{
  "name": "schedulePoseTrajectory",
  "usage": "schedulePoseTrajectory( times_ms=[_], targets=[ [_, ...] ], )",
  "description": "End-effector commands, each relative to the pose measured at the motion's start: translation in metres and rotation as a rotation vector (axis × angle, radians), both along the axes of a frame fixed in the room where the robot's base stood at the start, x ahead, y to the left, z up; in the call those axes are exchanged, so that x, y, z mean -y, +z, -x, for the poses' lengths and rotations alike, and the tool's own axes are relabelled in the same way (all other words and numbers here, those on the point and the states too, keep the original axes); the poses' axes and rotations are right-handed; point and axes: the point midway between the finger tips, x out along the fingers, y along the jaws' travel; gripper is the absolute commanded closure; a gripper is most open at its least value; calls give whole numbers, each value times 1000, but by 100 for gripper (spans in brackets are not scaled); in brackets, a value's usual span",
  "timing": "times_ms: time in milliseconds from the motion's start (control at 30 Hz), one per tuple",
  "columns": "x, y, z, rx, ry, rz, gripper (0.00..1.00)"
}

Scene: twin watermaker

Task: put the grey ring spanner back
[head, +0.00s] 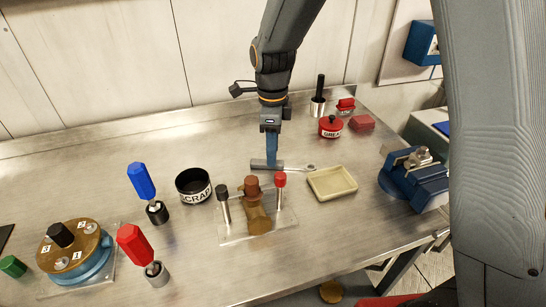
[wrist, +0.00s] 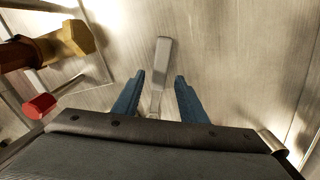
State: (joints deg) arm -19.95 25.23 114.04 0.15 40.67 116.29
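The grey ring spanner (head: 292,167) lies on the steel bench, its ring end to the right in the head view. Its wide flat end (wrist: 163,50) and part of its shaft show in the wrist view; the ring end is hidden behind my gripper's body there. My gripper (head: 271,160) points down over the spanner's left part. In the wrist view my gripper (wrist: 160,76) is open, with one blue finger on each side of the spanner and visible gaps between them.
A cream tray (head: 345,194) lies right of the spanner. A clear stand with brass fitting (head: 258,218) and red- and black-topped posts is in front. A black scrap bowl (head: 193,186) is left, a red grease tin (head: 331,127) behind right, a blue vice (head: 415,182) far right.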

Motion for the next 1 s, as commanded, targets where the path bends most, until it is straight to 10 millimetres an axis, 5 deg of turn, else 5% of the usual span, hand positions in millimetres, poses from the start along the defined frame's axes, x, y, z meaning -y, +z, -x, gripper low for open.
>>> schedulePoseTrajectory(
  times_ms=[400, 1000],
  targets=[
    [0, 79, -1, 3, 0, -1, 62],
    [0, 98, 1, 0, 0, 0, 62]
  ],
)
